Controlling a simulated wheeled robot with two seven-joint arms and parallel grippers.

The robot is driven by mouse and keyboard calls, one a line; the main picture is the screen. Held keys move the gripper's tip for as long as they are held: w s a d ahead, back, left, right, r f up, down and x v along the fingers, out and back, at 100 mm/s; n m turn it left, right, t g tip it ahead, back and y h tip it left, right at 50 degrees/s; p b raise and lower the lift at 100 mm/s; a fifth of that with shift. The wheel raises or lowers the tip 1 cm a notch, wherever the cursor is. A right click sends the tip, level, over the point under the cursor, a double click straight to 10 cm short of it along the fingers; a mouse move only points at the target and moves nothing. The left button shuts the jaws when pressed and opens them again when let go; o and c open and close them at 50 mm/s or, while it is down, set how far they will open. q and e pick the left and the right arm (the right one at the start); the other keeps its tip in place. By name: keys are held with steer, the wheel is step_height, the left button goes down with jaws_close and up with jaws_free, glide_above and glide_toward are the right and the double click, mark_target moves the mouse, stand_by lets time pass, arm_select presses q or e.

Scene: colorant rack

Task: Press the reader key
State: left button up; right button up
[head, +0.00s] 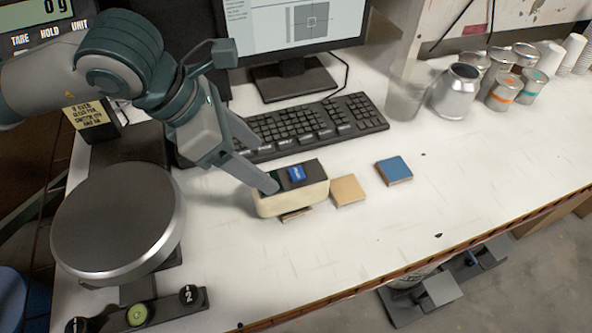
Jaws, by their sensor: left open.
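The reader (290,199) is a small cream box with a dark top, standing on the white bench in front of the keyboard. Its blue key (297,174) shows uncovered on the top face. My left gripper (263,165) is open and empty, reaching down from the upper left. Its nearer fingertip overlaps the left part of the reader's dark top, to the left of the blue key. The other fingertip is behind, over the keyboard's near edge. Whether the nearer finger touches the reader I cannot tell. My right gripper is not in view.
A tan square (347,190) and a blue square (394,170) lie right of the reader. The keyboard (310,126) and monitor stand behind. A round scale plate (117,222) is at left. Cans (456,92) and cups stand at back right. The front bench is clear.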

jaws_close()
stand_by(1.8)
